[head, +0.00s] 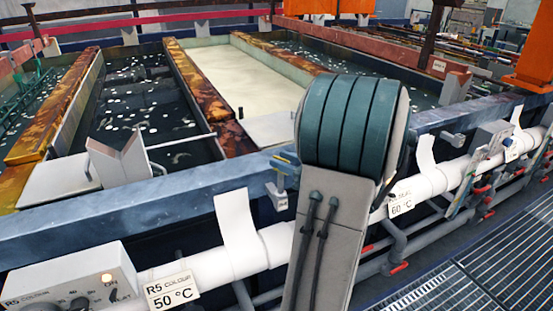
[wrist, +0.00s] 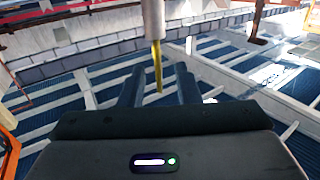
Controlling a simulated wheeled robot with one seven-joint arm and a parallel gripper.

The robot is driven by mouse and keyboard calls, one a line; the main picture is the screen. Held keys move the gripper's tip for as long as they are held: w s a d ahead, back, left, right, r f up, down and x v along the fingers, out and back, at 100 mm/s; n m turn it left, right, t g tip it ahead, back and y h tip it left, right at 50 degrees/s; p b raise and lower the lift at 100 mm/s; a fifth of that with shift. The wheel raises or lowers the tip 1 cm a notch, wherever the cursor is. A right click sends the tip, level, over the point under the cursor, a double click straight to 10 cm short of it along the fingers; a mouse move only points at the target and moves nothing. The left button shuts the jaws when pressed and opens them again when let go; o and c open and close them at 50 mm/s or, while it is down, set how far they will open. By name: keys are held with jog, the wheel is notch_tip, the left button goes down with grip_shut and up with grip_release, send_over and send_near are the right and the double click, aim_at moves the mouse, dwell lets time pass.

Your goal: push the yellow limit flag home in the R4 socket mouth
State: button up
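In the wrist view my gripper (wrist: 160,70) shows two dark fingers standing apart, touching nothing that I can see. A thin yellow rod (wrist: 157,65) points down into the gap between them from a grey cylinder (wrist: 152,20) at the top of the picture. The rod looks clear of both fingers; its depth is hard to tell. I take it to be the yellow limit flag, but I cannot be sure. In the head view my arm hides my gripper. I cannot make out the R4 socket mouth in either view.
In the head view a blue rail (head: 130,205) edges the dark tanks. A white pipe (head: 437,180) runs along it, with an R5 50 °C tag (head: 172,290) and a 60 °C tag (head: 401,204). A control box (head: 70,285) sits lower left. Grating (head: 440,295) lies lower right.

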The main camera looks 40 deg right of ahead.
jog(key=b+v, duration=0.1)
jog(key=v, duration=1)
